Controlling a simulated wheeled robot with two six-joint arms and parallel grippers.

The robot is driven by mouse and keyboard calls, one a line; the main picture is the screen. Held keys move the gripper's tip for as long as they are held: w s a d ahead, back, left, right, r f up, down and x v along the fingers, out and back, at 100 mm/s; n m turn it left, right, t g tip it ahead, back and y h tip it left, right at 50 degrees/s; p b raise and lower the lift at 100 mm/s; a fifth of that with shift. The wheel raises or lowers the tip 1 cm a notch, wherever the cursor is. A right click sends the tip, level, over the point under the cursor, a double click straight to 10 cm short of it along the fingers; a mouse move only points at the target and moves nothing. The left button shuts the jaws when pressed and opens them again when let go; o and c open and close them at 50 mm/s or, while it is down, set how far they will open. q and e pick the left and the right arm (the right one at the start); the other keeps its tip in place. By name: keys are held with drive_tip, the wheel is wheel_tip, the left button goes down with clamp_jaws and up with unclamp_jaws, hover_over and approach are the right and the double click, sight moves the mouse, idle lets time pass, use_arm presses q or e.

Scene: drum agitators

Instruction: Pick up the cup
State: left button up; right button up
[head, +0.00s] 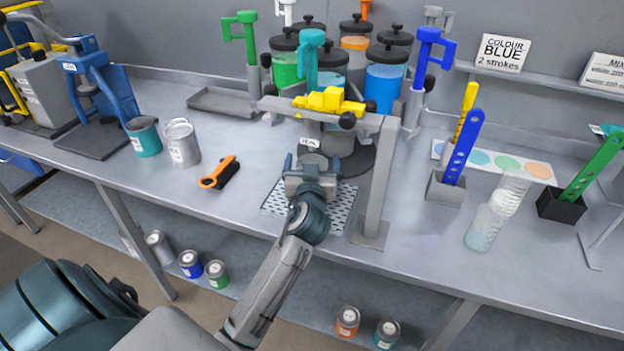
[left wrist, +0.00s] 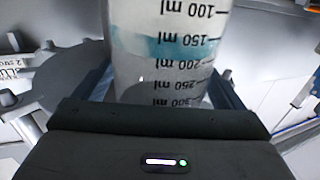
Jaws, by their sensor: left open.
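The cup (left wrist: 165,50) is clear, with black ml marks that read upside down and a pale blue band inside. It fills the upper middle of the left wrist view, directly in front of my left gripper. My left gripper (head: 312,163) is open, with one finger on each side of the cup. I cannot tell whether either finger touches it. In the head view the gripper is under the dispenser frame with the yellow top, over the perforated grate (head: 344,210), and largely hides the cup. My right gripper is not in view.
The grey frame post (head: 381,185) stands close to the right of my gripper. A clear cup stack (head: 508,194) and clear cup (head: 483,229) stand right.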

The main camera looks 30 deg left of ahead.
use_arm(q)
drive_tip(key=shift+d+r, duration=0.1)
drive_tip(key=shift+c, duration=0.9)
drive_tip(key=c, duration=1.5)
